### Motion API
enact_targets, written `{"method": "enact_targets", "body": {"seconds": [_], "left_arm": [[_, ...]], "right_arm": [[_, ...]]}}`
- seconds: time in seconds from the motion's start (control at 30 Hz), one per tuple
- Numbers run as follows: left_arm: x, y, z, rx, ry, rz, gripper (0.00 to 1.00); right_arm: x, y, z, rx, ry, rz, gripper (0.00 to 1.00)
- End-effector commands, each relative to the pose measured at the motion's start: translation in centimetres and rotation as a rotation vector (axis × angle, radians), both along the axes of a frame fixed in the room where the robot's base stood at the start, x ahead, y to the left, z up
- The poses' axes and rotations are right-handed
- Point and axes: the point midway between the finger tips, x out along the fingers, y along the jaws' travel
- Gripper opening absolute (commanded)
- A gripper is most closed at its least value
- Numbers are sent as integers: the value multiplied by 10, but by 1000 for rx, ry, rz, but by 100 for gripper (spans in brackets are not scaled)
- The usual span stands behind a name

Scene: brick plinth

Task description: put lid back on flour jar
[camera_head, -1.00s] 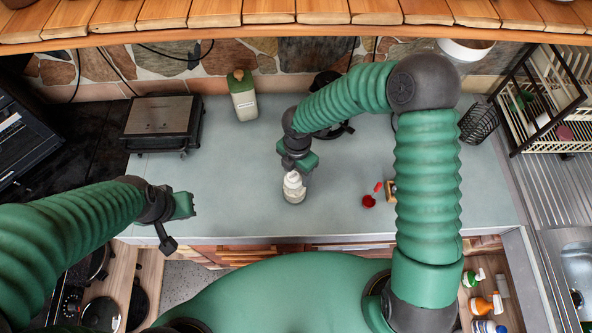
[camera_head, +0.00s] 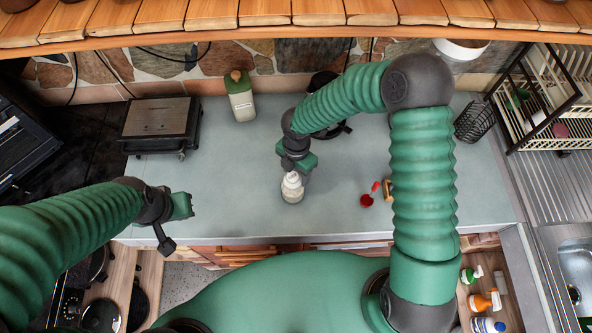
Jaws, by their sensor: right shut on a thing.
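A small pale jar with whitish contents (camera_head: 292,191) stands upright on the grey counter, near its front edge and left of the red items. My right gripper (camera_head: 290,170) is directly above the jar, pointing down. It is shut on a small whitish piece at the jar's mouth, which looks like the lid. The fingers and arm partly hide this piece, and I cannot tell whether it rests on the rim or is just above it. My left gripper (camera_head: 188,207) is over the front left of the counter, apart from the jar; its finger gap is unclear.
A green-topped bottle (camera_head: 241,97) and a grey appliance (camera_head: 158,122) stand at the back. A red cup (camera_head: 367,200) and a small wooden item (camera_head: 388,190) lie right of the jar. A dish rack (camera_head: 545,105) is far right. The counter left of the jar is clear.

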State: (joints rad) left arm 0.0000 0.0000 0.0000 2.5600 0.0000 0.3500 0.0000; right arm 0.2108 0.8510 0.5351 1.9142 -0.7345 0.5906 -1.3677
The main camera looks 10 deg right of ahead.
Motion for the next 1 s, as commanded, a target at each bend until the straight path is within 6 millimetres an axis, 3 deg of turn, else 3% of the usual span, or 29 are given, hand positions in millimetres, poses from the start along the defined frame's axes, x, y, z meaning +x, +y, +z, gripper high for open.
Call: {"method": "enact_targets", "body": {"seconds": [0.33, 0.37, 0.5, 0.53, 0.77, 0.9, 1.0], "left_arm": [[0, 0, 0, 0, 0, 0, 0], [0, 0, 0, 0, 0, 0, 0], [0, 0, 1, 0, 0, 0, 0], [0, 0, 1, 0, 0, 0, 0], [0, 0, 0, 0, 0, 0, 0], [0, 0, 0, 0, 0, 0, 0], [0, 0, 0, 0, 0, 0, 0]], "right_arm": [[0, 0, 0, 0, 0, 0, 16], [0, 0, 0, 0, 0, 0, 59], [0, 0, 0, 0, 0, -1, 77], [0, 0, 0, 0, 0, -1, 81], [0, 0, 0, 0, 0, -1, 82], [0, 0, 0, 0, 0, -1, 100], [0, 0, 0, 0, 0, -1, 100]]}}
